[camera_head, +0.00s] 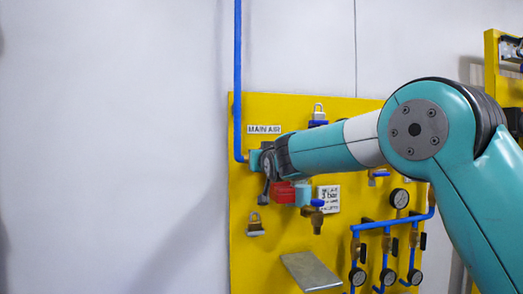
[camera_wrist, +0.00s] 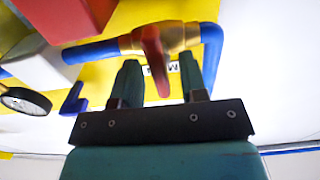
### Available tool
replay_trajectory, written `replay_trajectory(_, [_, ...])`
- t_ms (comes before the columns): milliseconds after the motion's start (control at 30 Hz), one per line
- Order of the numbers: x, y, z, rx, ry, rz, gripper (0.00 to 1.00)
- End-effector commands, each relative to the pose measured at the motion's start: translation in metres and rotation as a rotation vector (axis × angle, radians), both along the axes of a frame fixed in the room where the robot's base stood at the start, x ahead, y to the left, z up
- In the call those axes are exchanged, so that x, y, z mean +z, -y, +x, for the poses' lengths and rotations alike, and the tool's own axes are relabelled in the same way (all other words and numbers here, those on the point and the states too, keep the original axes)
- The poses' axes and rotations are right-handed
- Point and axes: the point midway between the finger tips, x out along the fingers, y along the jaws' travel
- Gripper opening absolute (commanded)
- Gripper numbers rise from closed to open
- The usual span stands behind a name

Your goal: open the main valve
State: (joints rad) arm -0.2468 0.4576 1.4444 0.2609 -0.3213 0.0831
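The main valve shows in the wrist view as a brass body (camera_wrist: 178,36) with a red lever handle (camera_wrist: 152,46), set in a blue pipe (camera_wrist: 92,52). My gripper (camera_wrist: 158,76) is open, with one teal finger on each side of the red handle's free end. Gaps show between the handle and both fingers. In the head view my gripper (camera_head: 262,163) is at the panel's left side, at the foot of the blue pipe (camera_head: 238,80) and below the "MAIN AIR" label (camera_head: 264,129). It hides the valve and its handle there.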

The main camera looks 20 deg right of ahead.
Motion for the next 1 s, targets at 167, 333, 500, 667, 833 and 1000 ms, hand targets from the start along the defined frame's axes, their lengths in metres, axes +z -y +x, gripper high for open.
replay_trajectory(167, [0.0, -0.0001, 0.0074, 0.001, 0.0, 0.0, 0.39])
replay_trajectory(333, [-0.0006, -0.0002, 0.0074, 0.001, 0.0, 0.0, 0.39])
replay_trajectory(500, [-0.0006, -0.0001, 0.0072, 0.001, 0.0, 0.0, 0.12])
replay_trajectory(667, [-0.0006, 0.0, 0.0072, 0.0, 0.0, 0.0, 0.0])
replay_trajectory(833, [-0.0011, -0.0001, 0.0071, 0.0, 0.0, -0.01, 0.0])
replay_trajectory(1000, [-0.0024, -0.0004, 0.0071, 0.0, -0.001, -0.062, 0.0])
